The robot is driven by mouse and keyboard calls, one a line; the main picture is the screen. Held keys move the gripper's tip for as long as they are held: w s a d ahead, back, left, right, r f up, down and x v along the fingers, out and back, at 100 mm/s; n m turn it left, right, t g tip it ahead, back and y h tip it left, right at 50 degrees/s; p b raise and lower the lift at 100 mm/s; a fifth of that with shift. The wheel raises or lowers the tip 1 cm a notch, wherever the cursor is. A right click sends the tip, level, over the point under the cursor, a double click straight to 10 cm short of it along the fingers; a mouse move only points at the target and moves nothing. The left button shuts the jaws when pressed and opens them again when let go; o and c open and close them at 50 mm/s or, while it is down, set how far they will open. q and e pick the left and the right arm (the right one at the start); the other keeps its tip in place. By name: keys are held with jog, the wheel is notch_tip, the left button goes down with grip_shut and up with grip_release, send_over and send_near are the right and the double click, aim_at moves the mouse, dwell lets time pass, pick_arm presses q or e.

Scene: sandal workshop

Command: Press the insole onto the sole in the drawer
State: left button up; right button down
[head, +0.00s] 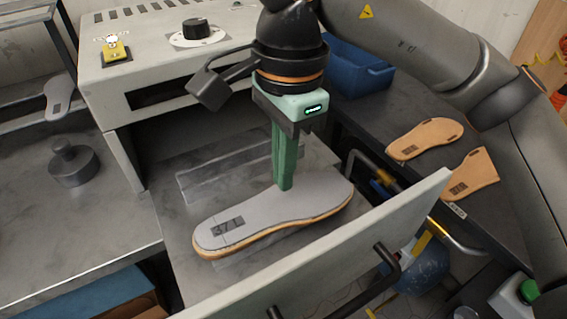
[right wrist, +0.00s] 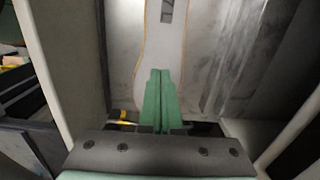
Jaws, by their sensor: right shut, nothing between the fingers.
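The grey insole (head: 262,219), marked "37 L", lies on top of the tan-edged sole (head: 290,226) in the open drawer (head: 190,284). The two outlines look well lined up, with the tan edge showing along the near side. My right gripper (head: 285,186) points down at the insole, its green fingers together with nothing between them. The fingertips meet the insole's far edge in the picture, right of its middle; I cannot tell whether they press on it. In the right wrist view the closed fingers (right wrist: 161,75) overlap the pale insole (right wrist: 163,48). My left gripper is not in view.
A grey machine with a black knob (head: 196,29) stands behind the drawer. The drawer's front panel (head: 330,245) with its dark handle (head: 385,256) rises on the near side. Tan soles (head: 425,138) and a blue bin (head: 357,70) are on the right bench. A dark weight (head: 72,165) stands at left.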

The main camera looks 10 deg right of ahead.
aim_at(283, 203)
jog(key=shift+f+b, duration=0.65)
jog(key=shift+f, duration=0.2)
jog(key=shift+f+b, duration=1)
jog(key=shift+f, duration=0.15)
jog(key=shift+r, duration=0.1)
notch_tip(283, 203, up, 7)
jog(key=p, duration=0.5)
